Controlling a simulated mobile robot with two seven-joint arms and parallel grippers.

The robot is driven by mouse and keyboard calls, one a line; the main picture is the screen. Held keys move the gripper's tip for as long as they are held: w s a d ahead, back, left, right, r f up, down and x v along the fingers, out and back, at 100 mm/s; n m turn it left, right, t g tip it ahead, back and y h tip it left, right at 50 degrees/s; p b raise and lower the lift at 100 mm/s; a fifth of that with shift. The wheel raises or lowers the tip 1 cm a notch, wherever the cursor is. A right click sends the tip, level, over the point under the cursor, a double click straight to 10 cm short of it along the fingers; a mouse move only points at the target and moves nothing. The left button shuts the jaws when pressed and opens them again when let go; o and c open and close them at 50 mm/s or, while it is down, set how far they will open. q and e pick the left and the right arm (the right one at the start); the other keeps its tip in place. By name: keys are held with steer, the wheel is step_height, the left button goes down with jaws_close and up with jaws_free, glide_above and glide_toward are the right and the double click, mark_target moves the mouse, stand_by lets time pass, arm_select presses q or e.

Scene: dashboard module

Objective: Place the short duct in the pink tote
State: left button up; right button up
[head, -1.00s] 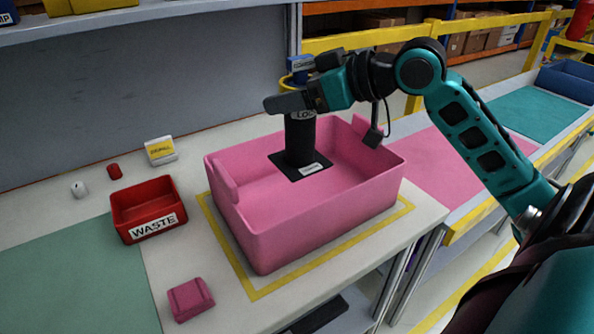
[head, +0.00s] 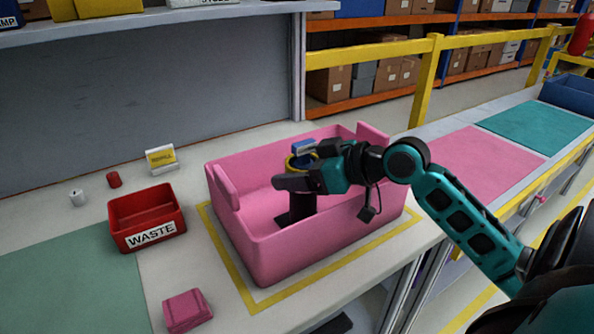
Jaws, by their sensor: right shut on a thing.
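The pink tote (head: 275,253) stands on the bench inside a yellow outline. My right gripper (head: 291,184) reaches in from the right and is low over the tote's interior. It is shut on the short duct (head: 300,210), a black upright piece that hangs below the fingers inside the tote walls. The duct's lower end is partly hidden by the tote's front wall, and I cannot tell whether it touches the floor. A blue piece with a yellow ring (head: 302,154) shows just behind the gripper. My left gripper is not in view.
A red waste bin (head: 129,240) stands left of the tote. A pink block (head: 186,311) lies in front, and a small yellow-and-white sign (head: 160,158) stands behind. A green mat (head: 70,285) lies at left. A conveyor with pink and teal mats (head: 480,155) runs at right.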

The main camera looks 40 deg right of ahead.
steer(key=o, duration=1.4)
steer(key=shift+o, duration=0.2)
steer(key=shift+r, duration=0.1)
steer(key=shift+s+d, duration=0.1)
steer(key=shift+s, duration=0.05)
steer(key=v, duration=1.1)
steer(key=shift+s+r+p, duration=0.2)
steer(key=shift+r+p, duration=0.1)
steer(key=shift+d, duration=0.1)
